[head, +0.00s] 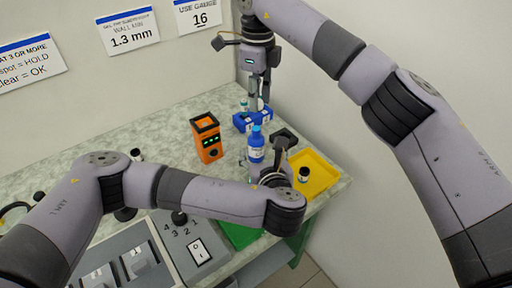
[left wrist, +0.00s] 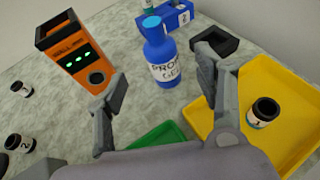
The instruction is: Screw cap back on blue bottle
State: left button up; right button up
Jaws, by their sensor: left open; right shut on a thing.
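The blue bottle (head: 255,151) with a white label stands upright on the bench, also in the left wrist view (left wrist: 163,72). Its top is a lighter blue round piece (left wrist: 151,22); I cannot tell whether this is the cap or the bare neck. My left gripper (left wrist: 160,92) is open and empty, its fingers apart on the near side of the bottle, not touching it. In the head view the left arm partly hides it. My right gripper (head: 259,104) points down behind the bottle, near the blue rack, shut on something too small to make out.
A blue rack (head: 240,123) stands behind the bottle. An orange gauge box (head: 207,143) is to its left. A yellow tray (head: 323,172) with a black-capped vial (head: 303,174) is to the right. A green tray (left wrist: 158,138) lies in front. A dark holder (left wrist: 213,42) stands beside the bottle.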

aim_at(258, 144)
pick_arm(q)
jog(key=x, duration=0.9)
jog(key=shift+r, duration=0.1)
jog(key=shift+c, duration=0.6)
grip_shut()
